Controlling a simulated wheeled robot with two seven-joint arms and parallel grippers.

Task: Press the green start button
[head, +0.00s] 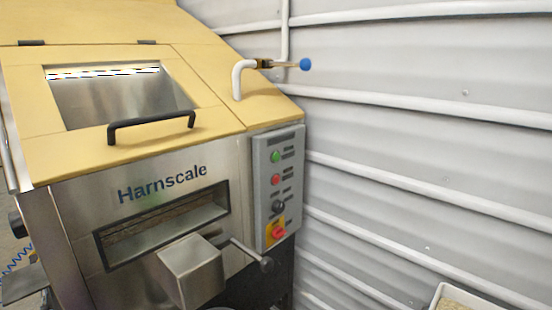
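The green start button (276,157) is a round button at the top of the grey control panel (262,190) on the right of the machine's front. A red button (275,180) sits just below it. Lower down are a black knob (277,207) and a red rotary switch on a yellow plate (279,231). Nothing covers the green button. Neither of my grippers is in the head view.
The yellow and steel Harnscale hopper (165,185) fills the left. A blue-handled valve pipe (305,64) stands above. A white container (470,297) is at lower right. Corrugated wall lies behind.

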